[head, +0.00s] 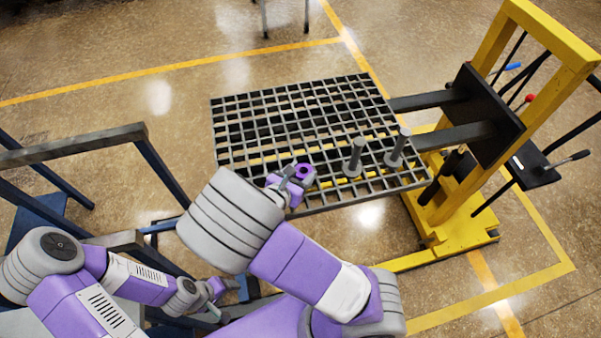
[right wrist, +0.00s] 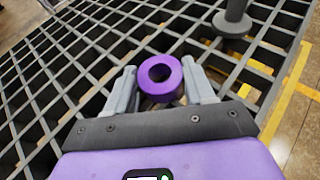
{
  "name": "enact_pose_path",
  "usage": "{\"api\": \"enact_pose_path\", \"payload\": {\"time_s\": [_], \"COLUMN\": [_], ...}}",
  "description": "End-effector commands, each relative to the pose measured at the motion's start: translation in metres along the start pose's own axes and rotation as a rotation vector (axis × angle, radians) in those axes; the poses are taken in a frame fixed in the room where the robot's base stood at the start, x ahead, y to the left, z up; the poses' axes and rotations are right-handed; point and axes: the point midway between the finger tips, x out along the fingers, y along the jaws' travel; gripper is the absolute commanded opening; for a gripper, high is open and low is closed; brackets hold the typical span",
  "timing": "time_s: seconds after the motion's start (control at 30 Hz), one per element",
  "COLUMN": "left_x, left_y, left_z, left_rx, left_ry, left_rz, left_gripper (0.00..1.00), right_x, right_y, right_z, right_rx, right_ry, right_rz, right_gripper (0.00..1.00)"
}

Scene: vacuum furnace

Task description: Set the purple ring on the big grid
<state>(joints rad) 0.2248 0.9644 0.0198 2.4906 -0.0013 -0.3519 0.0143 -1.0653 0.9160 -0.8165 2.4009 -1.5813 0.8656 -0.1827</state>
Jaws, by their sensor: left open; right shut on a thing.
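The purple ring (head: 309,173) is held by my right gripper (head: 293,180) near the front left part of the big grid (head: 372,197). In the right wrist view the ring (right wrist: 160,91) sits between the two grey fingers, its hole facing the camera. The fingers are shut on it. The grid's dark bars (right wrist: 60,92) show behind and around it; I cannot tell whether the ring touches them. My left gripper (head: 214,300) is open and low at the left, away from the grid.
Two grey posts with round bases, one nearer (head: 354,160) and one farther right (head: 398,148), stand on the grid right of the ring. A yellow lift (head: 452,215) carries the grid on two forks. A dark metal frame (head: 75,145) stands at the left. Much of the grid is bare.

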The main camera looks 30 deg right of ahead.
Motion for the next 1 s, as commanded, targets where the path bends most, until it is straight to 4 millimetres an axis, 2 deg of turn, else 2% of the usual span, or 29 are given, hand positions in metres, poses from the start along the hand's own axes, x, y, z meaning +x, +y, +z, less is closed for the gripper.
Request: {"api": "enact_pose_path", "payload": {"time_s": [0.1, 0.13, 0.27, 0.67, 0.77, 1.0], "left_x": [0.004, 0.003, 0.003, -0.003, -0.005, -0.016], "left_y": [-0.002, -0.001, -0.001, 0.001, 0.002, 0.006], "left_z": [0.000, 0.000, 0.000, 0.000, 0.000, 0.001], "left_rx": [0.000, 0.000, 0.000, 0.000, 0.000, 0.000], "left_ry": [0.000, 0.000, 0.000, 0.000, 0.000, 0.000], "left_rz": [0.000, 0.000, 0.000, 0.000, 0.000, 0.000], "left_gripper": [0.63, 0.63, 0.63, 0.63, 0.63, 0.63], "right_x": [0.002, 0.002, 0.001, -0.002, -0.018, -0.072], "right_y": [0.000, 0.000, 0.000, 0.000, 0.002, 0.001], "right_z": [-0.004, -0.004, -0.003, 0.003, 0.002, 0.002], "right_rx": [0.000, 0.000, -0.001, -0.001, -0.002, 0.000], "right_ry": [-0.001, 0.001, 0.000, 0.000, 0.001, 0.002], "right_rz": [0.000, 0.000, 0.000, 0.001, 0.006, 0.006], "right_gripper": [0.13, 0.58, 0.78, 0.79, 0.79, 0.79]}}
